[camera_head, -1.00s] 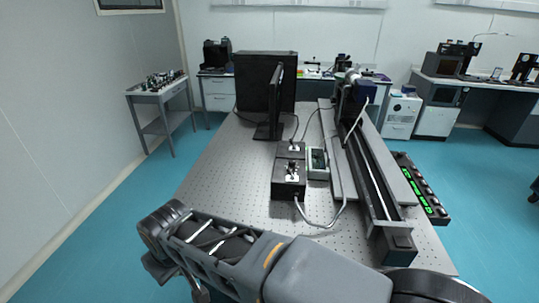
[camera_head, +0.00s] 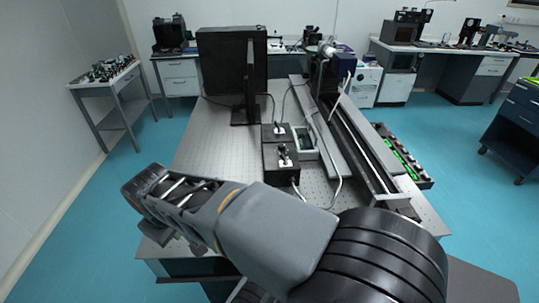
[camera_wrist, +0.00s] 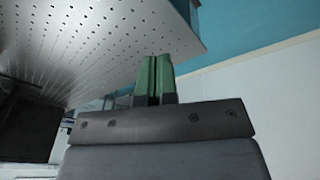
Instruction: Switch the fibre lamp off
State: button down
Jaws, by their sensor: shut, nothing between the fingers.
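Two black boxes stand on the perforated optical table (camera_head: 205,150). The nearer box (camera_head: 281,163) has small silvery fittings on top and a pale cable leaving its front; it may be the fibre lamp, but I cannot tell for sure. The farther box (camera_head: 277,133) adjoins it. No lamp switch can be made out. My gripper (camera_wrist: 156,62) has green fingers, shut and empty, in the wrist view, beside the table's perforated surface and its edge. The boxes are not recognisable in the wrist view. In the head view my gripper's fingers cannot be made out; my arm crosses the near table.
A dark monitor (camera_head: 236,62) stands behind the boxes. A small pale-framed device (camera_head: 305,143) is beside them. A long rail (camera_head: 362,150) runs along the right side. A strip with green lights (camera_head: 403,158) lies beyond it. A blue drawer cabinet (camera_head: 520,125) stands far right.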

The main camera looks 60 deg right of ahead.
jog(key=w+d+r+n+g+h+p, duration=0.1)
jog(key=w+d+n+g+h+p, duration=0.2)
jog(key=d+g, duration=0.8)
jog(key=n+g+h, duration=0.3)
jog(key=g+h, duration=0.1)
jog(key=h, duration=0.1)
send_near(280, 156)
jog(key=w, duration=0.3)
jog(key=shift+w+a, duration=0.1)
jog(key=shift+a, duration=0.3)
jog(key=p+x, duration=0.1)
jog(key=x, duration=0.9)
jog(key=shift+f+p, duration=0.2)
jog(key=shift+p, duration=0.2)
jog(key=shift+r+t, duration=0.15)
jog(key=shift+t, duration=0.15)
jog(key=shift+r+y+p, duration=0.1)
jog(key=shift+y+p, duration=0.3)
jog(key=shift+p, duration=0.1)
